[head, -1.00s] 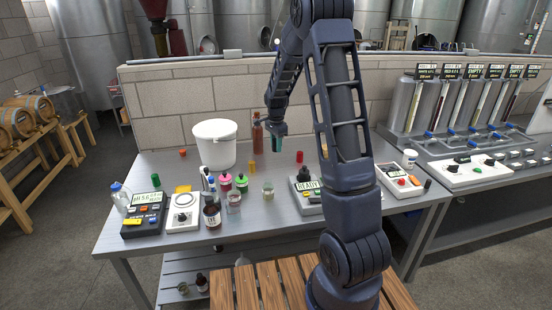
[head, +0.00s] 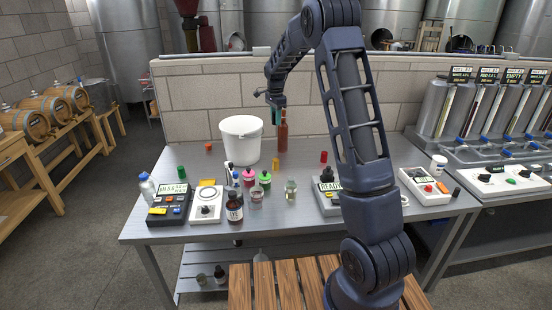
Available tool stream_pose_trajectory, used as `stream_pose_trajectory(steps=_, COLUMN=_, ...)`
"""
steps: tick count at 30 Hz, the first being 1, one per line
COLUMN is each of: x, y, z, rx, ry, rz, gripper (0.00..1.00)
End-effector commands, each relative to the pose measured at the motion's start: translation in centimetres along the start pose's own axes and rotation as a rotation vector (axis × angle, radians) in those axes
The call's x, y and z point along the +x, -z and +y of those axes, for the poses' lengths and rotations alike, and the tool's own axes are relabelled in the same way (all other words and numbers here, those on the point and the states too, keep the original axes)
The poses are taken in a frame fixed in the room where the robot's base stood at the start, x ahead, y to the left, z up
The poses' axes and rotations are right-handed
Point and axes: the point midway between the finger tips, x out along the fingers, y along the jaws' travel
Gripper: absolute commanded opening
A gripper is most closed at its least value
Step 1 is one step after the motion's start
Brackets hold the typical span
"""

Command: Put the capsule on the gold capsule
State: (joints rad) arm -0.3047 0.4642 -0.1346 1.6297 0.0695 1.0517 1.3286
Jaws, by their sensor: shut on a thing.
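My gripper (head: 276,104) is high above the back of the table, in front of the brick wall. It is shut on a small teal capsule (head: 279,115), partly hidden by the fingers and small in the picture. The gold capsule (head: 276,164) stands upright on the table, below the gripper in the picture and in front of the tall brown bottle (head: 283,136). The held capsule is well apart from it.
A white bucket (head: 241,139) stands left of the bottle. A red capsule (head: 323,157) stands to the right, an orange one (head: 208,147) to the left. Small bottles, jars and instruments line the table (head: 295,211) front. A low brick wall (head: 188,108) closes the back.

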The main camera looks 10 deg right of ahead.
Motion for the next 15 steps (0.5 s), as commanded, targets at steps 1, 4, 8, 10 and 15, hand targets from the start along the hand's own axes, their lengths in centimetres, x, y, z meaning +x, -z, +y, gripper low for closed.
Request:
stream_pose_trajectory(steps=1, x=1.1, y=0.0, z=0.0, rx=0.0, ry=-0.005, rz=-0.001, gripper=0.28)
stream_pose_trajectory(steps=4, x=3.2, y=0.0, z=0.1, rx=0.0, ry=-0.005, rz=-0.001, gripper=0.28)
stream_pose_trajectory(steps=8, x=6.0, y=0.0, z=0.1, rx=0.0, ry=-0.004, rz=-0.001, gripper=0.28)
stream_pose_trajectory(steps=10, x=7.6, y=0.0, z=0.1, rx=0.0, ry=-0.004, rz=-0.001, gripper=0.28)
stream_pose_trajectory(steps=15, x=11.2, y=0.0, z=0.1, rx=0.0, ry=-0.004, rz=-0.001, gripper=0.28)
